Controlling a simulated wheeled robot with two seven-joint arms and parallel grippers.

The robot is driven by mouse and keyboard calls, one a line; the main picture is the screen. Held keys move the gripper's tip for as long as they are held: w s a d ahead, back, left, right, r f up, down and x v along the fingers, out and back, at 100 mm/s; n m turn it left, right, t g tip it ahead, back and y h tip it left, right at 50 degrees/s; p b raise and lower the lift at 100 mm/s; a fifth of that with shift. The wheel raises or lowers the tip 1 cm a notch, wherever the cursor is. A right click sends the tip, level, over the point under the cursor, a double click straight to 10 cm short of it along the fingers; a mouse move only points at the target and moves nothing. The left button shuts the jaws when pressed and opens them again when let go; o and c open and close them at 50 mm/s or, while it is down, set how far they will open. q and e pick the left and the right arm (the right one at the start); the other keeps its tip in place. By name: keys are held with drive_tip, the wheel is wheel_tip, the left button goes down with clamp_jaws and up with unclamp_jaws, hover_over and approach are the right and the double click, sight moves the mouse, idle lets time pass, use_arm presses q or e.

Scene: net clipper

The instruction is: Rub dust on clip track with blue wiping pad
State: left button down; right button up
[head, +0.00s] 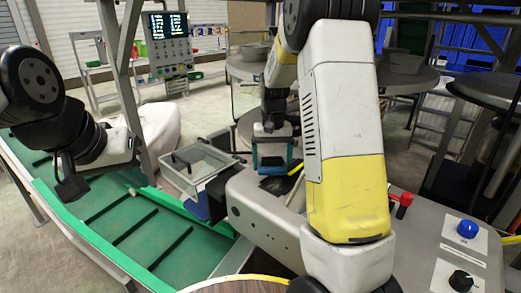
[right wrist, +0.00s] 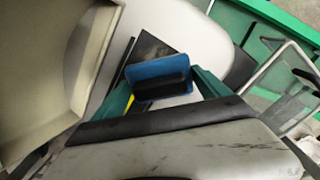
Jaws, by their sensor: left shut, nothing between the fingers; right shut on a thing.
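My right gripper (head: 271,160) is shut on the blue wiping pad (right wrist: 162,67). In the right wrist view the pad, with a dark strip on its near face, sits between my two teal fingers. In the head view the fingers largely hide it. A dark flat piece (head: 277,186), possibly part of the clip track, lies on the grey machine top just below the gripper. It also shows beyond the pad in the right wrist view (right wrist: 149,47). Contact between pad and surface cannot be judged. No dust can be made out. My left gripper (head: 72,188) is shut and empty over the green conveyor.
The grey machine (head: 262,217) has a red knob (head: 406,199), a blue button (head: 467,229) and a black knob (head: 461,281). A clear tray (head: 198,164) stands left of my right gripper. The green conveyor (head: 100,208) runs along the left.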

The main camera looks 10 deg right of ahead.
sight(272, 158)
drive_tip(key=shift+r, duration=1.55)
drive_tip(key=shift+s, duration=0.1)
